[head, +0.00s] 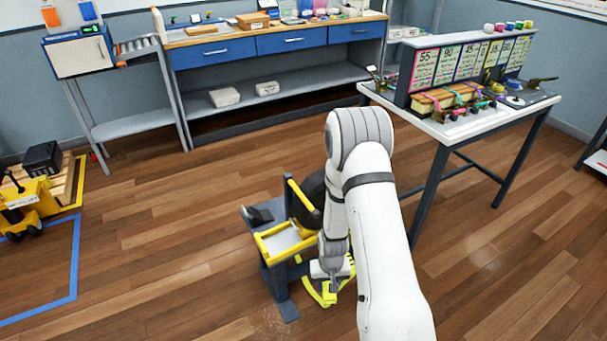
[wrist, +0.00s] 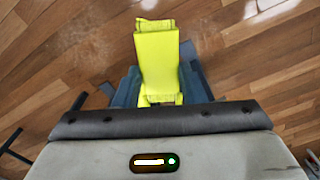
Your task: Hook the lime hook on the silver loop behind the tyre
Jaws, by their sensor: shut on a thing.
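The lime hook (head: 326,292) hangs low beside the stand, just below my gripper (head: 331,274). In the wrist view, a lime piece (wrist: 158,62) sticks out beyond the dark edge of my gripper's body. My gripper is shut on the lime hook; its fingertips are hard to make out. The black tyre (head: 305,199) sits in the stand, partly hidden by my arm. I cannot make out the silver loop; the area behind the tyre is largely covered by the tyre and my arm.
The dark stand with a yellow frame (head: 266,250) stands on the wooden floor close to my gripper. A white-topped table (head: 425,124) stands at the back right, a blue-drawer workbench (head: 240,45) at the back.

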